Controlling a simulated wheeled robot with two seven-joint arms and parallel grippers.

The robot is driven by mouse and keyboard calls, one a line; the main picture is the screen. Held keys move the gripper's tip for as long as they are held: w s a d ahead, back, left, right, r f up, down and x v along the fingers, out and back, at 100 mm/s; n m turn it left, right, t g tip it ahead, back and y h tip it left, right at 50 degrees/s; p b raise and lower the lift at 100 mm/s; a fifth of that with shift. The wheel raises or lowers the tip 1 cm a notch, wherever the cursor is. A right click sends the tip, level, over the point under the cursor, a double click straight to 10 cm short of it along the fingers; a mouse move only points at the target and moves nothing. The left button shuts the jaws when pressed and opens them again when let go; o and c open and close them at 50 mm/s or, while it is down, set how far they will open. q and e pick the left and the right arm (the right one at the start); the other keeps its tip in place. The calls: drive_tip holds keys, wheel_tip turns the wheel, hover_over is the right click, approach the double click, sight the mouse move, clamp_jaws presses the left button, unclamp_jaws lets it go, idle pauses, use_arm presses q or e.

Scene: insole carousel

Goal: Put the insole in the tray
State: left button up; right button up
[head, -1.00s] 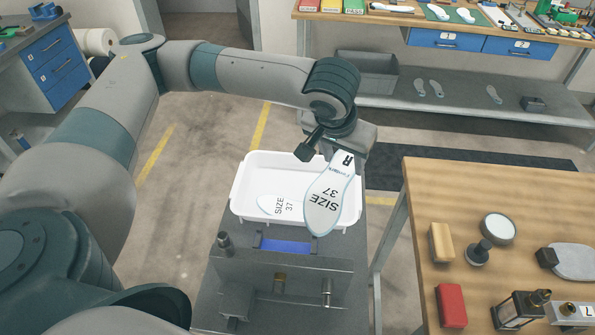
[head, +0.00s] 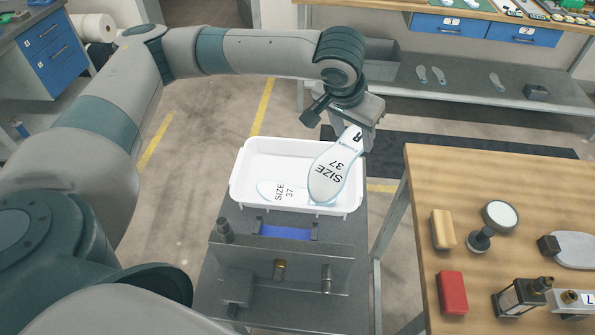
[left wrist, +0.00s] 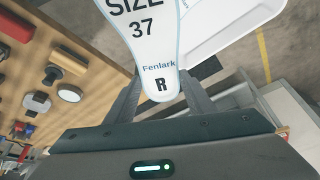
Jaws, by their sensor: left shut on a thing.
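A white insole (head: 331,176) marked SIZE 37 and R hangs tilted from my left gripper (head: 359,137), its wide end over the right part of the white tray (head: 240,187). In the left wrist view the insole (left wrist: 147,40) is held at its R end between the two fingers (left wrist: 160,98). I cannot tell whether its lower end touches the tray floor. The tray (left wrist: 215,28) also shows there. The "SIZE 37" lettering (head: 285,190) of another insole lies in the left part of the tray. My right gripper is not in view.
A grey stand with metal pegs (head: 280,270) is in front of the tray. A wooden table (head: 420,180) at the right bears a red block (head: 452,292), a tan block (head: 442,229) and a round-headed tool (head: 499,216). A grey shelf (head: 460,98) with insoles is behind.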

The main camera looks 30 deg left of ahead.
use_arm(q)
drive_tip(key=w+a+f+m+g+h+b, duration=0.1)
drive_tip(key=w+f+m+b, duration=0.1)
drive_tip(key=w+f+m, duration=0.2)
drive_tip(key=w+a+f+m+g+h+b, duration=0.1)
drive_tip(key=w+f+m+b, duration=0.2)
drive_tip(key=w+f+m, duration=0.1)
drive_tip(key=w+a+f+m+h+b, duration=0.1)
drive_tip(key=w+f+m+b, duration=0.1)
drive_tip(key=w+f+m, duration=0.2)
drive_tip(key=shift+w+f+g, duration=0.2)
drive_tip(key=shift+w+f, duration=0.15)
drive_tip(key=shift+w, duration=0.5)
drive_tip(key=shift+w+f+g, duration=0.2)
drive_tip(key=shift+w+f, duration=0.15)
drive_tip(key=shift+w, duration=0.5)
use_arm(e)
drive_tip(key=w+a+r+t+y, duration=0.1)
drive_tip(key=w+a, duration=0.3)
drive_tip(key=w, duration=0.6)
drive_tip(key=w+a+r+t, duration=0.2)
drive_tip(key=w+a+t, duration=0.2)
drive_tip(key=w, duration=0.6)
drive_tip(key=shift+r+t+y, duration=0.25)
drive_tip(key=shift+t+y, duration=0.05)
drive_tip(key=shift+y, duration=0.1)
use_arm(q)
drive_tip(key=shift+a, duration=0.1)
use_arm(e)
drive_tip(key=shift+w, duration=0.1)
